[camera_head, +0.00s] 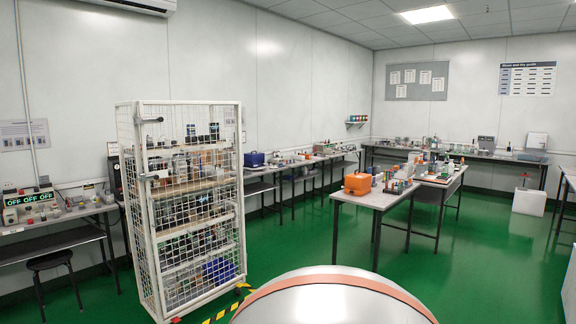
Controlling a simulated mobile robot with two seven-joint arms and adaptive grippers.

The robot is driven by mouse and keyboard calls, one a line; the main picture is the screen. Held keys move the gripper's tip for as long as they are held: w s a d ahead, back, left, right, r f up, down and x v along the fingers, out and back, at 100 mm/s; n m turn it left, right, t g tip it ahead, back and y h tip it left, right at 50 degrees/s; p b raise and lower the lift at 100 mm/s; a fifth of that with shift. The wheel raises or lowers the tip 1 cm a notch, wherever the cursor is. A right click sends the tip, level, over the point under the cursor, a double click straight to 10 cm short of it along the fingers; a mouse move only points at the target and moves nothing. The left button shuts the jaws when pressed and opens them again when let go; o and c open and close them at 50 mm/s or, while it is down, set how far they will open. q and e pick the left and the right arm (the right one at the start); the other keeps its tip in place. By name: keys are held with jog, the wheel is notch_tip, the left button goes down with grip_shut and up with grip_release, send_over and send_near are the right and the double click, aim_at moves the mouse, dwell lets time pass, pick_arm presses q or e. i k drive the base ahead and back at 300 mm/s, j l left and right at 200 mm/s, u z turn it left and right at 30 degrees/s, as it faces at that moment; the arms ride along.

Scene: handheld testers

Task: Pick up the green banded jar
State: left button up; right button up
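I cannot make out a green banded jar with certainty at this distance. Several small bottles and jars (447,168) stand on the middle table (372,200), some with greenish or coloured parts, too small to tell apart. More jars and bottles stand inside the white wire cage shelf (240,205), partly hidden by its mesh. Neither of my grippers is in view.
An orange case (358,183) sits on the middle table's near end. Benches with equipment line the left and back walls. A black stool (52,262) stands at the left and a white bin (528,202) at the right. Green floor is clear right of the middle table.

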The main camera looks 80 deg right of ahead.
aim_at(445, 167)
jog(key=z, duration=3.65)
jog(key=i+z, duration=0.25)
jog(key=i, duration=0.55)
jog(key=i+l+z, duration=0.1)
jog(key=i, duration=4.25)
jog(key=i+l+u, duration=0.2)
jog(key=i, duration=1.25)
jog(key=i+j, duration=0.05)
jog(key=j, duration=0.05)
